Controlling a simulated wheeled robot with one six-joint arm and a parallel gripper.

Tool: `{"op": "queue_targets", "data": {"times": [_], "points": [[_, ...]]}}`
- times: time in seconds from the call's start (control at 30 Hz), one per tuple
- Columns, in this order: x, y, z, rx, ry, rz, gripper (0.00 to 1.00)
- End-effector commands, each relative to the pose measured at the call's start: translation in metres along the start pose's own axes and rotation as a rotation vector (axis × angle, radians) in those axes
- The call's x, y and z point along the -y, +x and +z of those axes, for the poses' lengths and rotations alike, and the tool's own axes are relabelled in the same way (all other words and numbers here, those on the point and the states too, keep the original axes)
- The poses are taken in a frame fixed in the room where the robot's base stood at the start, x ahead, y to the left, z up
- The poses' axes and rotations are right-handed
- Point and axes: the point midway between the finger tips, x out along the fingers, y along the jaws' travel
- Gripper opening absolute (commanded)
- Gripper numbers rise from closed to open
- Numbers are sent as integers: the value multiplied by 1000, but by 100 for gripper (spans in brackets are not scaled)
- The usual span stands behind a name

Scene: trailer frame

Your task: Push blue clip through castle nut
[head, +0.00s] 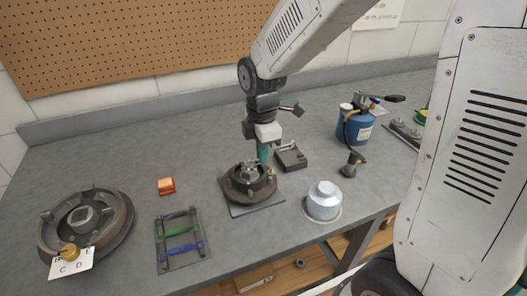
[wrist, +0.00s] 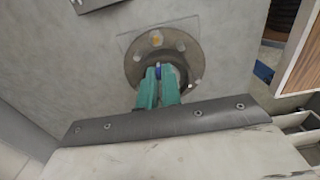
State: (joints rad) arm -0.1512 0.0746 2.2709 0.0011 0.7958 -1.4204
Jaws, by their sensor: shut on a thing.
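My gripper (head: 263,153) has teal fingers and points down at the far right side of the round hub (head: 247,194) on its square plate. In the wrist view the fingers (wrist: 157,88) are close together, shut on a small blue clip (wrist: 158,70) whose end shows between the tips. The hub's flange (wrist: 137,66) shows around the fingers.
A rack (head: 182,262) with a green and a blue piece lies front left, beside an orange block (head: 166,186). A larger drum (head: 118,222) with a lettered card stands far left. A silver cap (head: 323,201), a dark block (head: 291,157) and a blue canister (head: 355,128) stand right.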

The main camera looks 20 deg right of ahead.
Motion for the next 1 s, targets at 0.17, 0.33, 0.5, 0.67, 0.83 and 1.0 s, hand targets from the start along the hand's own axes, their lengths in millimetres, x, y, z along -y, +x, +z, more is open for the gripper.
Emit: {"op": "queue_targets", "data": {"times": [0.17,0.33,0.5,0.67,0.83,1.0], "points": [[0,0,0,0,0,0,0],[0,0,0,0,0,0,0],[0,0,-3,0,0,0,0],[0,0,-6,0,-1,0,0],[0,0,-8,0,0,0,0],[0,0,-7,0,0,0,0]]}}
